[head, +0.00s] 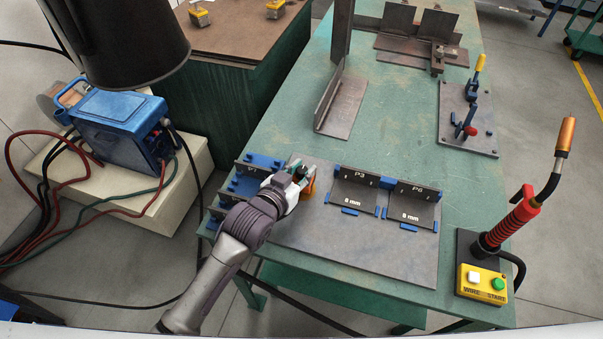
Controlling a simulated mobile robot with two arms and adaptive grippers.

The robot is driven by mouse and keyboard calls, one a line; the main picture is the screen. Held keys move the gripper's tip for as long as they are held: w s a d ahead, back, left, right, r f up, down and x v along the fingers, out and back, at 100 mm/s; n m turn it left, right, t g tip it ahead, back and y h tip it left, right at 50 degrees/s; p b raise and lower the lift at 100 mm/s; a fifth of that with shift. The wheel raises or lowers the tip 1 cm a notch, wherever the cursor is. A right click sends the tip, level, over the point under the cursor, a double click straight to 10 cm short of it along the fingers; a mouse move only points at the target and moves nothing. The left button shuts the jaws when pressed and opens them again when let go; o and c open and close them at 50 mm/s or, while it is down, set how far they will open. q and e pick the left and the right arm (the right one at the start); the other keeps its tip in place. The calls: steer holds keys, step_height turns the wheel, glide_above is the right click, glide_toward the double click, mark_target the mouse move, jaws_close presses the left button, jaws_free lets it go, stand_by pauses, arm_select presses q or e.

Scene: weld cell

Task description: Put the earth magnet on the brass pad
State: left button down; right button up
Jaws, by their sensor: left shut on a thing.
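My left gripper (303,174) reaches over the grey plate near the front of the green bench. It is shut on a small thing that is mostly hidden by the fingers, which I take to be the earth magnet. A small orange-yellow patch (310,188) shows just beside and below the fingertips; I cannot tell whether it is part of the magnet or the brass pad. I cannot make out the brass pad separately, nor whether the held thing touches the plate. My right gripper is not in view.
Dark plates marked P3 (355,188) and P6 (410,203) stand in blue holders to the right of my gripper; another blue holder (238,188) is left. An angle piece (341,107) stands behind. A torch stand (497,237) with buttons is at right. A blue welder (121,126) is left.

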arm_select(q)
steer(key=shift+f, duration=0.55)
steer(key=shift+f, duration=0.15)
steer(key=c, duration=0.9)
jaws_free()
steer(key=shift+f, duration=0.1)
steer(key=v, duration=1.2)
